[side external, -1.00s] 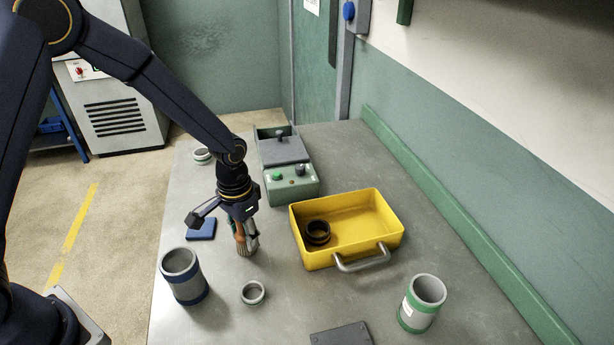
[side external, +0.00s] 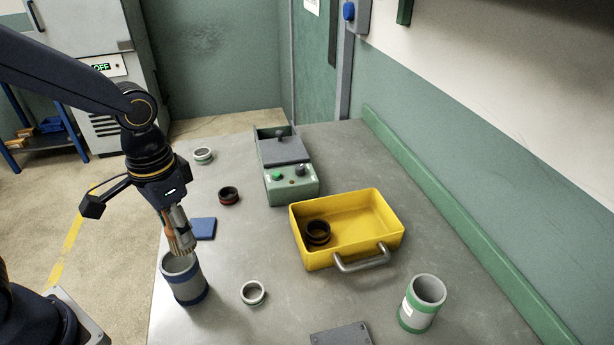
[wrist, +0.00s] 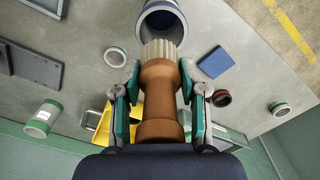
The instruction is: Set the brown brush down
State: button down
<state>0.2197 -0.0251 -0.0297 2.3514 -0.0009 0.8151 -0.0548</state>
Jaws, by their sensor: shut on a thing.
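The brown brush (wrist: 160,95) has a brown wooden handle and pale bristles. My gripper (wrist: 161,88) is shut on its handle, with a green-padded finger on each side. In the side view the brush (side external: 181,243) hangs bristles down from my gripper (side external: 177,222), slightly tilted, at the mouth of the grey cup with blue bands (side external: 187,287). The wrist view shows the cup's open mouth (wrist: 163,20) just beyond the bristles. I cannot tell whether the bristle tips are inside the rim or just above it.
A yellow bin (side external: 372,210) holds dark rings (side external: 317,232). A green-banded cup (side external: 422,303) stands at the right. A grey ring (side external: 253,293), a red-and-black ring (side external: 228,196), a green-banded ring (side external: 203,155), a blue pad (side external: 203,228) and a green control box (side external: 291,185) are on the table.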

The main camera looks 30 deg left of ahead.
jog(key=shift+s+a+r, duration=0.1)
jog(key=shift+s+r, duration=0.2)
jog(key=shift+s, duration=0.35)
jog(key=w+a+r+m, duration=0.25)
jog(key=w+a, duration=0.25)
jog(key=w, duration=0.6)
jog(key=w+a+f+n, duration=0.2)
jog(key=w+a, duration=0.3)
jog(key=a, duration=0.7)
jog(key=shift+n, duration=0.25)
jog(key=w+a+f, duration=0.1)
jog(key=w+f, duration=0.2)
jog(key=w, duration=0.1)
jog(key=w+a+f, duration=0.1)
jog(key=w+f, duration=0.2)
jog(key=w, duration=0.1)
jog(key=w+a+f, duration=0.1)
jog(key=w+f, duration=0.2)
jog(key=w, duration=0.1)
jog(key=shift+w+a+f, duration=0.1)
jog(key=shift+w+f, duration=0.3)
jog(key=shift+w, duration=0.05)
jog(key=shift+w+f, duration=0.15)
jog(key=shift+f, duration=1.6)
